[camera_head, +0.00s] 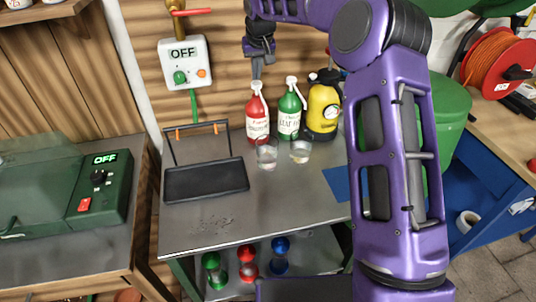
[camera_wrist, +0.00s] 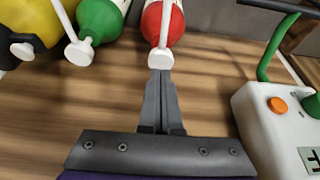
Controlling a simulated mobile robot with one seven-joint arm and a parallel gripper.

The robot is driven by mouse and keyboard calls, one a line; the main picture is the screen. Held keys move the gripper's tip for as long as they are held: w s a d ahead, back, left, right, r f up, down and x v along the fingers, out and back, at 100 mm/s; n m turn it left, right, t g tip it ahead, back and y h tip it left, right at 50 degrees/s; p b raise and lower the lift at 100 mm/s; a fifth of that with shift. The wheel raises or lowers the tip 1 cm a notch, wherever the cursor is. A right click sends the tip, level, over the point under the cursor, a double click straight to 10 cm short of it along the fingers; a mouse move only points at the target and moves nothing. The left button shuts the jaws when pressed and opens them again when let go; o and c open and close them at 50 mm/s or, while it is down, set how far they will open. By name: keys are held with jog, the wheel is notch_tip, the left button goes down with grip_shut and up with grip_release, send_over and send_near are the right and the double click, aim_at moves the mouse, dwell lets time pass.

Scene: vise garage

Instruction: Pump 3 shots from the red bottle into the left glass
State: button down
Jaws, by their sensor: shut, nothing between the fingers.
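The red bottle (camera_head: 257,124) with a white pump stands upright on the grey workbench. The left glass (camera_head: 266,153) stands in front of it, and its contents are too small to tell. My gripper (camera_head: 257,74) is shut and empty, pointing down just above the red bottle's pump head (camera_head: 257,87). In the wrist view, the closed fingertips (camera_wrist: 160,76) appear right by the end of the white pump of the red bottle (camera_wrist: 163,22). I cannot tell whether they touch it.
The green bottle (camera_head: 290,120), yellow sprayer (camera_head: 323,112) and right glass (camera_head: 300,152) stand close on the right. A black tray (camera_head: 207,182) with a raised handle lies left on the bench (camera_head: 262,208). A wall switch box (camera_head: 186,62) reads OFF. The bench front is mostly clear.

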jog(key=shift+f+b, duration=0.55)
jog(key=shift+f, duration=0.65)
jog(key=shift+r+p, duration=1.15)
jog(key=shift+r, duration=0.25)
